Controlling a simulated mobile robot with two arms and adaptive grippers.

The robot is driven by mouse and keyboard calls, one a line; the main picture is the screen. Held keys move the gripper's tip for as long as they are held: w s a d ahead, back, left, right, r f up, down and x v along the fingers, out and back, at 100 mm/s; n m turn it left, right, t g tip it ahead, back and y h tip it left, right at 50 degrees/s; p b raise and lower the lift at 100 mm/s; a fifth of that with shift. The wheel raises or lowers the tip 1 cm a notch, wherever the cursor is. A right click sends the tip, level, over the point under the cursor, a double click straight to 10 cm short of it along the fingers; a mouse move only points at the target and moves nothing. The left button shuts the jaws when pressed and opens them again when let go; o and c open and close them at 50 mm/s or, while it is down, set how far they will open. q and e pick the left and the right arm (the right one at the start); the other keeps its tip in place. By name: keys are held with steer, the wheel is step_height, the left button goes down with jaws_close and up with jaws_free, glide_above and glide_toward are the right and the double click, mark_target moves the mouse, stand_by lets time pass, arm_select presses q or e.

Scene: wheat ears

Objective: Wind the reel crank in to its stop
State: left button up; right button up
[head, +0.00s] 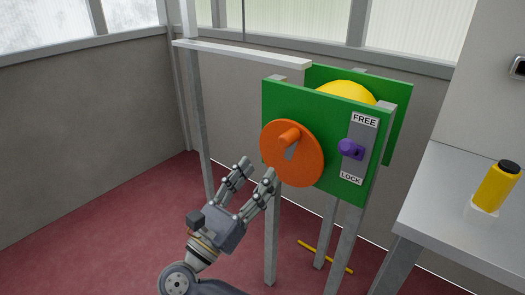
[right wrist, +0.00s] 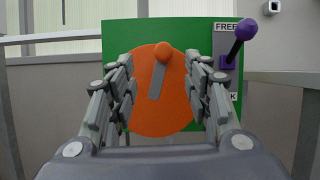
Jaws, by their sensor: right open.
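The reel crank is an orange disc (head: 302,165) on the front of a green panel (head: 325,185), with an orange knob handle (head: 289,137) standing out from it. In the right wrist view the knob (right wrist: 163,53) is near the top of the disc (right wrist: 158,112), at the end of a grey arm (right wrist: 156,82). A yellow reel (head: 346,93) shows behind the panel. A purple lever (head: 350,150) sits on a plate marked FREE and LOCK. My right gripper (head: 260,171) is open and empty, in front of and below the knob, apart from it. My left gripper is not in view.
A grey table (head: 450,190) stands at the right with a yellow bottle (head: 497,188) in a white holder (head: 481,214). Grey posts (head: 271,240) carry the panel, and a yellow rod (head: 325,256) is low between them. Red floor (head: 110,235) is clear at the left.

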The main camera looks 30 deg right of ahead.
mark_target(283, 145)
steer(key=shift+m, duration=0.3)
steer(key=x, duration=1)
steer(key=shift+d+p, duration=0.3)
steer(key=shift+d, duration=0.2)
steer(key=shift+s, duration=0.1)
steer(key=shift+c, duration=0.6)
jaws_close()
